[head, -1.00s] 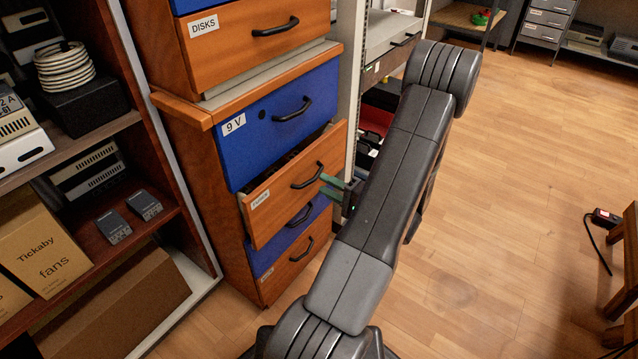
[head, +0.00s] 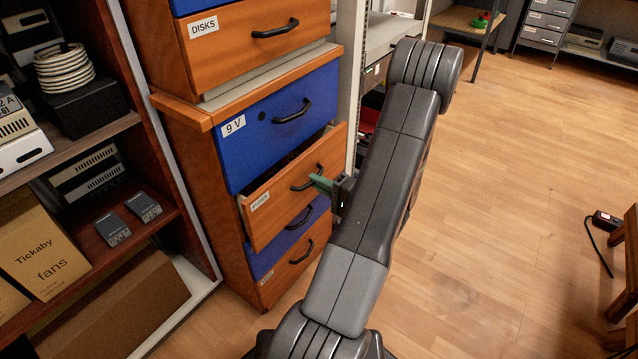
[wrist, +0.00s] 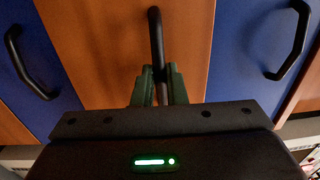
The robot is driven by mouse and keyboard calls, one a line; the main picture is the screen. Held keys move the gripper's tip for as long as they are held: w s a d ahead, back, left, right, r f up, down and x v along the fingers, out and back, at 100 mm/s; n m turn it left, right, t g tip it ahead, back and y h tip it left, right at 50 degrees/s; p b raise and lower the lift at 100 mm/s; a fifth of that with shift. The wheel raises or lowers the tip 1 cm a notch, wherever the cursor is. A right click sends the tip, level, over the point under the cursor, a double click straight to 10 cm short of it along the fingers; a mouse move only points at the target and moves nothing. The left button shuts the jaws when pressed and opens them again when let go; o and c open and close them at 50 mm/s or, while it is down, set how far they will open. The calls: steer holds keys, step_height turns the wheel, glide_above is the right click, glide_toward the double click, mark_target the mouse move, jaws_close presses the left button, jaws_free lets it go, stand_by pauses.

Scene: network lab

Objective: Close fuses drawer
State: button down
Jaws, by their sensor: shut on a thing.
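The fuses drawer (head: 266,203) has an orange wooden front with a white label and a black handle. It is pulled out a little from the cabinet, below the blue 9 V drawer (head: 278,120). My gripper (head: 318,183) has green fingers and is at the drawer's handle (head: 301,181). In the wrist view the two green fingers (wrist: 158,84) are closed on the black handle (wrist: 156,40), one on each side of it. The orange front of the drawer also fills the middle of the wrist view (wrist: 100,50).
A blue drawer (head: 290,243) and an orange drawer (head: 280,276) lie below, both shut. The DISKS drawer (head: 230,35) is above. An open rack (head: 385,40) stands right of the cabinet and a shelf unit (head: 165,210) left.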

mark_target(306, 177)
steer(key=b+x, duration=0.1)
steer(key=x, duration=0.3)
steer(key=shift+a, duration=0.1)
steer(key=c, duration=1.5)
jaws_free()
steer(key=shift+w+a, duration=0.1)
steer(key=p+v, duration=0.2)
steer(key=v, duration=1.2)
steer(key=shift+f, duration=0.1)
steer(key=shift+w+a, duration=0.1)
